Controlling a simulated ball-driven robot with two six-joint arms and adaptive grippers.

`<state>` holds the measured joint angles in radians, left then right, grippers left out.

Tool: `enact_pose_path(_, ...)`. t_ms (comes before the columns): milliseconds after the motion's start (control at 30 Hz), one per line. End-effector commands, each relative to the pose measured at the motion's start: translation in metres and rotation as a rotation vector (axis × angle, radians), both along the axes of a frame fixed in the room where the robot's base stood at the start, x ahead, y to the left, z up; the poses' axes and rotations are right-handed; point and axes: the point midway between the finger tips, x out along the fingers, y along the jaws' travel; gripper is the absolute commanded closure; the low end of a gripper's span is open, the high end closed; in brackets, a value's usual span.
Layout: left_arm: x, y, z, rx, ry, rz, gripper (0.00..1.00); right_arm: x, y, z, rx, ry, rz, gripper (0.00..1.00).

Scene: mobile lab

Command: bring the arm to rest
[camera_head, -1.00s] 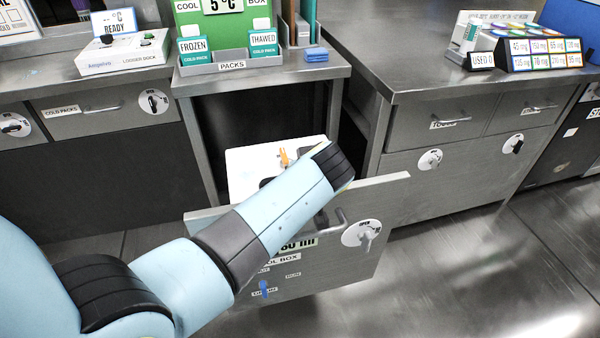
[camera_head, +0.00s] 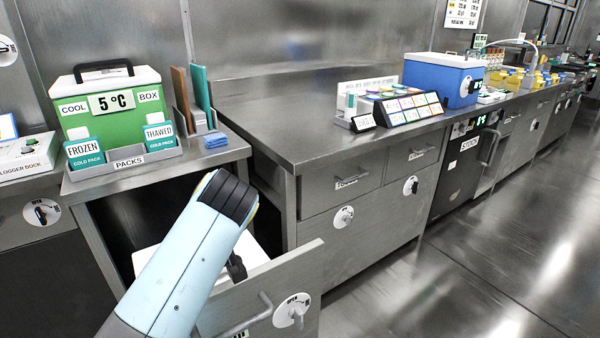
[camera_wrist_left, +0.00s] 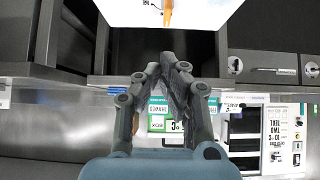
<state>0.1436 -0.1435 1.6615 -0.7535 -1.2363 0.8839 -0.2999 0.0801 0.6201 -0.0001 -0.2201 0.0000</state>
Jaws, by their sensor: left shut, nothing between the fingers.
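My left arm (camera_head: 188,262) comes up from the bottom of the head view and lies over the pulled-out drawer (camera_head: 283,268). Its black-capped wrist joint is uppermost. My left gripper is mostly hidden behind the arm there; a small dark part of it shows just right of the arm. In the left wrist view the left gripper (camera_wrist_left: 168,62) has its fingers together and holds nothing. A white surface with an orange piece (camera_wrist_left: 168,14) shows beyond the fingertips, apart from them. My right gripper is in neither view.
The drawer's handle (camera_head: 248,318) and round latch (camera_head: 292,311) stick out beside the arm. A green cool box (camera_head: 108,103) and cold packs (camera_head: 84,154) stand on the counter behind. A blue box (camera_head: 443,80) stands farther right. The floor (camera_head: 470,265) at right is clear.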

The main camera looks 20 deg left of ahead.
Motion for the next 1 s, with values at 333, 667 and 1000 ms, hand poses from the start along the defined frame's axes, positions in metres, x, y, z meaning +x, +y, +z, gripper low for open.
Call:
enact_pose_path(333, -0.118, 0.011, -0.026, -0.047, 0.244, -0.233, 1.00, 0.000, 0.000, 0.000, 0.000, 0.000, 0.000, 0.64)
enact_pose_path(667, -0.228, -0.014, -0.011, -0.096, 0.448, -0.622, 1.00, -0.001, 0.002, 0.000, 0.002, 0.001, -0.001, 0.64)
enact_pose_path(1000, -0.282, -0.037, -0.004, -0.122, 0.541, -0.881, 1.00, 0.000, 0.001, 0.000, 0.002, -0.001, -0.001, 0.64)
